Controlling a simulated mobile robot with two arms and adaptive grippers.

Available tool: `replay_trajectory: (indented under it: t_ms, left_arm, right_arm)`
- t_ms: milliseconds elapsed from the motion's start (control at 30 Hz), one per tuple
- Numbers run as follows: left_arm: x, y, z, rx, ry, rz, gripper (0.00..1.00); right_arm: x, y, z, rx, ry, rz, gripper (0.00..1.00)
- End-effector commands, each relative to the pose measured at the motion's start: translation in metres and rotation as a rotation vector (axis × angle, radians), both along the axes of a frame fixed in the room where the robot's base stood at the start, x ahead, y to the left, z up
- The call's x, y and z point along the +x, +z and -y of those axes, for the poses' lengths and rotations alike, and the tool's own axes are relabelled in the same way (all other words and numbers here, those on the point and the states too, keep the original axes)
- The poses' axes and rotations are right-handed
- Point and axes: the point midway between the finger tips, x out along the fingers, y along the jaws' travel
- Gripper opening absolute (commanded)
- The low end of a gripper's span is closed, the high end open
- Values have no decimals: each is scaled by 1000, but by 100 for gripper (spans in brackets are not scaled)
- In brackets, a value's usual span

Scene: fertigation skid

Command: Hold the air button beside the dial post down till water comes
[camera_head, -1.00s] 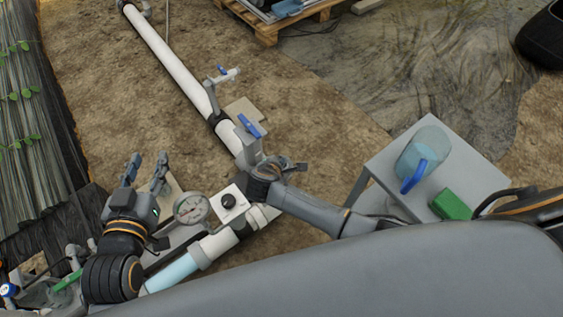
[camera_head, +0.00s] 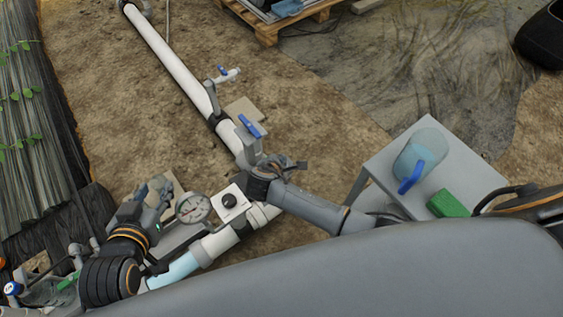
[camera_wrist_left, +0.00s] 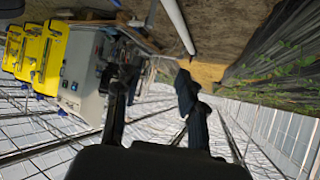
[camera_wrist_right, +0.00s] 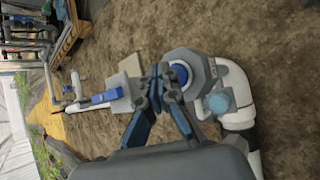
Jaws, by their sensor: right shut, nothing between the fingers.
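A black round button (camera_head: 229,201) sits on a white square plate just right of a round dial gauge (camera_head: 193,208) in the head view. My left gripper (camera_head: 156,192) is left of the dial, apart from the button. In the left wrist view its two fingers (camera_wrist_left: 155,100) stand apart with nothing between them. My right gripper (camera_head: 296,165) is up and right of the button, near the pipe's blue-handled valve (camera_head: 249,127). In the right wrist view its fingertips (camera_wrist_right: 163,72) are together and empty, in front of a grey fitting with a blue ring (camera_wrist_right: 180,74).
A white pipe (camera_head: 165,55) runs away over bare soil, with a second blue-handled tap (camera_head: 222,72) on it. A grey stand (camera_head: 440,150) at right holds a clear jar (camera_head: 412,158) of bluish liquid and a green block (camera_head: 448,204). A pallet (camera_head: 270,25) lies at the back.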

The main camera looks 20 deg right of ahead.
Motion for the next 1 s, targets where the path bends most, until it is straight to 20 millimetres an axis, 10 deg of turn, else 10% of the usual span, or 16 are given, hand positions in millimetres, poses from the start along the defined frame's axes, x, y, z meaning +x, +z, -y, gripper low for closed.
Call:
replay_trajectory:
  t_ms: [1000]
  left_arm:
    - [-39,-30,-14,53,16,-243,40]
  right_arm:
    - [0,11,0,0,0,0,0]
